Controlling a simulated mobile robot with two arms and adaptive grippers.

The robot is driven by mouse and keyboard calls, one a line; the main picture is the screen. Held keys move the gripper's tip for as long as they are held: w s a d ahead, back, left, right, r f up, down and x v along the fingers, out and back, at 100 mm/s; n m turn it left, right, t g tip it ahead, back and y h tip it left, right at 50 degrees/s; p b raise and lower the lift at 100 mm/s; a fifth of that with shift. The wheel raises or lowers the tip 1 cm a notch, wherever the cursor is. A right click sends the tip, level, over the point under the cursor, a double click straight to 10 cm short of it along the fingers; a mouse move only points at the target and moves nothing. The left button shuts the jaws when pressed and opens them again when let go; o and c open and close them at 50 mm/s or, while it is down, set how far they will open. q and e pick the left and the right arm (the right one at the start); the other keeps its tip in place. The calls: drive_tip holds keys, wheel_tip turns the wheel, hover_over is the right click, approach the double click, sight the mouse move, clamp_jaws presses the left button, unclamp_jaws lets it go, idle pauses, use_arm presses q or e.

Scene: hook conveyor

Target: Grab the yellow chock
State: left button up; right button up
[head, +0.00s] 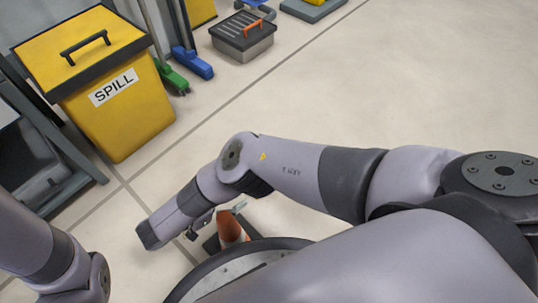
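I cannot make out a yellow chock for certain in the head view. A small yellow piece (315,3) on a grey base is cut off by the top edge, and I cannot tell what it is. My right arm reaches from the right across the lower middle. Small dark and metal parts that look like my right gripper (212,218) show under its wrist, mostly hidden; I cannot tell whether it is open or shut. My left arm shows at the lower left, and its gripper is out of view.
An orange cone (231,227) stands close beside my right wrist. A yellow SPILL bin (135,125) and a dark rack (75,165) are at left. Green (172,78) and blue (192,64) broom heads and a grey toolbox (245,46) stand behind. The floor at upper right is clear.

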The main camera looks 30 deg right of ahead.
drive_tip(key=b+x, duration=0.2)
drive_tip(key=x, duration=0.4)
drive_tip(key=b+x, duration=0.3)
drive_tip(key=x, duration=0.3)
drive_tip(key=shift+w+d+f, duration=0.1)
drive_tip(key=shift+d+f, duration=0.05)
drive_tip(key=shift+f, duration=0.2)
drive_tip(key=b+x, duration=0.4)
drive_tip(key=shift+w+d+f, duration=0.25)
drive_tip(key=shift+d, duration=0.2)
drive_tip(key=shift+r, duration=0.1)
drive_tip(key=c, duration=1.5)
drive_tip(key=shift+c, duration=0.3)
drive_tip(key=shift+r, duration=0.1)
